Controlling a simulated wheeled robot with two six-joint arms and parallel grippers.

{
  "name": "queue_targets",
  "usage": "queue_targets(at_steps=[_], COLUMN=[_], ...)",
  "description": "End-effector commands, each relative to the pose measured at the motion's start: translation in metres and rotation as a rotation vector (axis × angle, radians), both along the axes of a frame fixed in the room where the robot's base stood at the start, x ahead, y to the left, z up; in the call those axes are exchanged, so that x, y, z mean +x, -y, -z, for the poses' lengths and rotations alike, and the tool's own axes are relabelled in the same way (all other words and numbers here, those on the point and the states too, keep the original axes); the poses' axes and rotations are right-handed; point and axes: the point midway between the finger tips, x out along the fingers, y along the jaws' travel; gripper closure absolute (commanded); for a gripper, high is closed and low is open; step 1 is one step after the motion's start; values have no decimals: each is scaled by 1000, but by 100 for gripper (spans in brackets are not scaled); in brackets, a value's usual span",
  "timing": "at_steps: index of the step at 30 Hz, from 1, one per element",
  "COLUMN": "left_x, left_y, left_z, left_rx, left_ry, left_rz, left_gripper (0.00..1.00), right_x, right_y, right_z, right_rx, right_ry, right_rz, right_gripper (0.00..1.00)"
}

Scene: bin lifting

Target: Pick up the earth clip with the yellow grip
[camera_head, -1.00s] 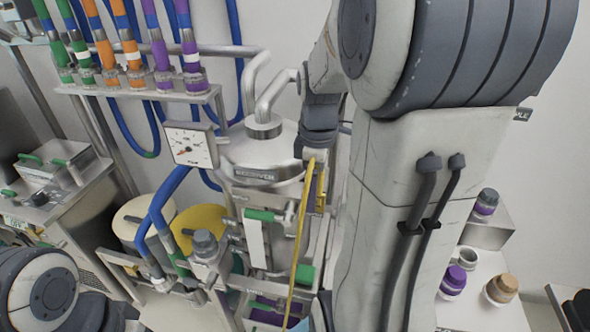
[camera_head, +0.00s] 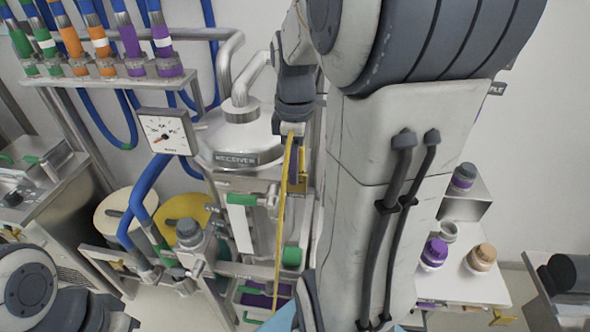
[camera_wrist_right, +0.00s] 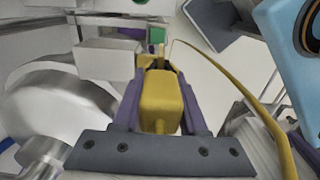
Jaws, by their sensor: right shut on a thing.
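The earth clip's yellow grip (camera_wrist_right: 160,103) sits between the purple-grey fingers of my right gripper (camera_wrist_right: 157,75) in the right wrist view. The gripper is shut on it. The clip's dark far end shows just beyond the grip. A yellow cable (camera_wrist_right: 262,112) loops off to the right there. In the head view my right gripper (camera_head: 293,160) is beside the metal receiver vessel (camera_head: 240,140), and the yellow cable (camera_head: 281,235) hangs down from it. My arm covers much of that area. My left gripper is out of view; only part of my left arm shows at the lower left.
A pressure gauge (camera_head: 166,131) stands left of the vessel. A rack (camera_head: 120,78) with several coloured hose ends is at the upper left. Blue hoses and valves fill the lower middle. A white bench (camera_head: 462,275) with several jars stands at the right.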

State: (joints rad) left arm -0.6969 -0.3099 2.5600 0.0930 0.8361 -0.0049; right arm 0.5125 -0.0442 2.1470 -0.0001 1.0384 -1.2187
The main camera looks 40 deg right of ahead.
Motion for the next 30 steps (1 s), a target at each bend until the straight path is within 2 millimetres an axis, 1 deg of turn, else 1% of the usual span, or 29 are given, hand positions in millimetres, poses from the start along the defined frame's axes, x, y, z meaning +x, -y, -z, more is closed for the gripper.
queue_targets(at_steps=[5,8,12,15,18,24,30], left_x=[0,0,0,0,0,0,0], left_y=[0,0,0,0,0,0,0], left_z=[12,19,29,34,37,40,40], left_rx=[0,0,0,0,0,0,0], left_ry=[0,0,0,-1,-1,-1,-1], left_rz=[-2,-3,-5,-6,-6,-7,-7], left_gripper=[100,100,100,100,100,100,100], right_x=[1,-18,-45,-62,-76,-91,-94], right_y=[1,15,35,47,57,68,70], right_z=[-28,-37,-57,-70,-81,-94,-97], right_rx=[-5,-5,-5,-5,-4,-2,0], right_ry=[8,7,6,4,3,1,0], right_rz=[0,9,11,10,8,2,0], right_gripper=[100,100,100,100,100,100,100])
